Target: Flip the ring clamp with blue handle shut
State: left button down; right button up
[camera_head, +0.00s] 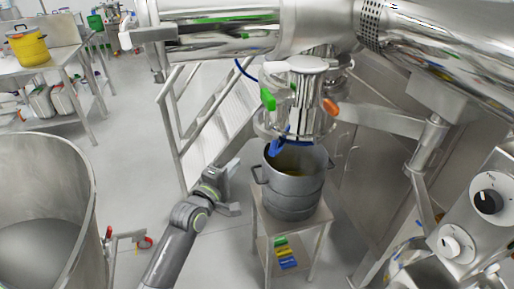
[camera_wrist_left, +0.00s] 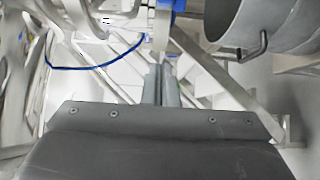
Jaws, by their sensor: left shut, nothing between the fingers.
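The blue handle (camera_head: 276,147) of the ring clamp is at the lower rim of the steel outlet (camera_head: 306,92), above the pot. The ring around the outlet is small in view, and I cannot tell how far it stands open. A blue piece, likely this handle, shows at the top edge of the left wrist view (camera_wrist_left: 180,5). My left gripper (camera_head: 234,164) is left of and a little below the handle, apart from it. In the left wrist view its two fingers (camera_wrist_left: 160,78) are together and empty. My right gripper is out of view.
A grey pot (camera_head: 291,195) with side handles stands on a small steel stand (camera_head: 266,236) under the outlet. Green (camera_head: 268,99) and orange (camera_head: 331,106) handles sit higher on the outlet. White stairs (camera_head: 207,115) are behind my left gripper. A large steel vessel (camera_head: 80,190) is at left.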

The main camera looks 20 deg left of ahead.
pick_arm(q)
jog(key=w+d+p, duration=0.2)
jog(key=w+d, duration=0.3)
jog(key=w, duration=0.4)
jog(key=shift+w+d, duration=0.15)
jog(key=shift+d, duration=0.15)
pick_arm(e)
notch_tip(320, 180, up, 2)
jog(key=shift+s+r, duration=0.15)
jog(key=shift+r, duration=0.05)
